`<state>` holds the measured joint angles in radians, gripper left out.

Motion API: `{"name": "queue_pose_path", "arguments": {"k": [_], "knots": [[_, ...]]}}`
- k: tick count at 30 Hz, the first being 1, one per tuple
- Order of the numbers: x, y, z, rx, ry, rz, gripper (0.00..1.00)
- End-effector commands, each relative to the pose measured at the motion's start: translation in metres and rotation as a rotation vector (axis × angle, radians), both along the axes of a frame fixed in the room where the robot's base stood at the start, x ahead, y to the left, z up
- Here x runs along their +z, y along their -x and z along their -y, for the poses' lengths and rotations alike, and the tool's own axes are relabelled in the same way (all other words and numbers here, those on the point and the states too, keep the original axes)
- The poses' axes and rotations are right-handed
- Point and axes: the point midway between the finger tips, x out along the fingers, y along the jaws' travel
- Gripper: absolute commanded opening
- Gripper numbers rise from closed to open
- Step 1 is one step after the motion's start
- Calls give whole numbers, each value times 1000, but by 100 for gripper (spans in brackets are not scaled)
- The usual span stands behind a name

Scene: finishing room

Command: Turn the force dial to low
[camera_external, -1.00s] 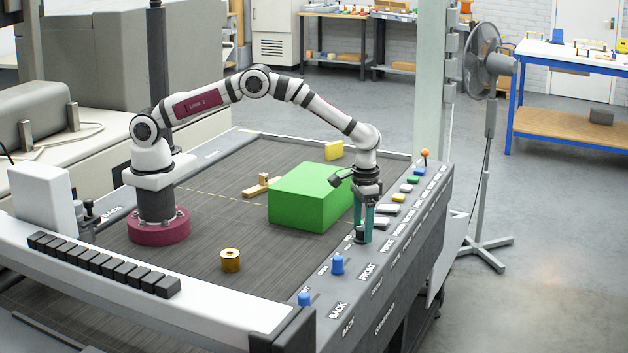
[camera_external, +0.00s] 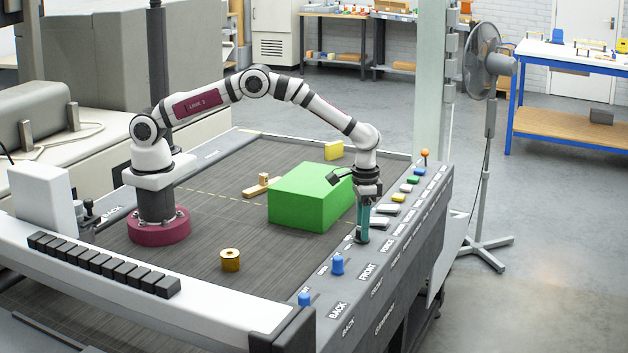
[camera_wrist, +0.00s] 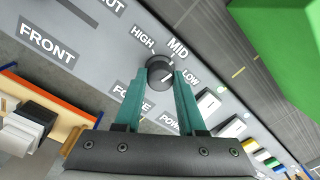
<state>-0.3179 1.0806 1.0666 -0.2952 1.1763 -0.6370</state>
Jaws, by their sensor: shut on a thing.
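The force dial (camera_wrist: 159,70) is a dark round knob on the grey panel in the wrist view, with HIGH, MID and LOW printed around it. A pale line marks its top, but I cannot tell exactly which label it points to. My gripper (camera_wrist: 160,77) has its two teal fingers on either side of the dial, shut on it. In the external view my gripper (camera_external: 362,237) points straight down at the panel, and its fingers largely hide the dial.
A large green block (camera_external: 305,198) stands close to the left of my gripper. Blue knobs (camera_external: 338,264) and white, yellow and green buttons line the panel. A brass cylinder (camera_external: 230,260), a wooden piece (camera_external: 262,186) and a yellow block (camera_external: 334,150) lie on the dark bed.

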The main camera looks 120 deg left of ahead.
Motion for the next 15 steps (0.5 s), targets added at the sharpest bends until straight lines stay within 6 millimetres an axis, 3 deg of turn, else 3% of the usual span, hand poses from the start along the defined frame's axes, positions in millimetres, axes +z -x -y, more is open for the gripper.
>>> {"name": "queue_pose_path", "arguments": {"k": [15], "knots": [[0,0,1,-476,0,2,0]]}}
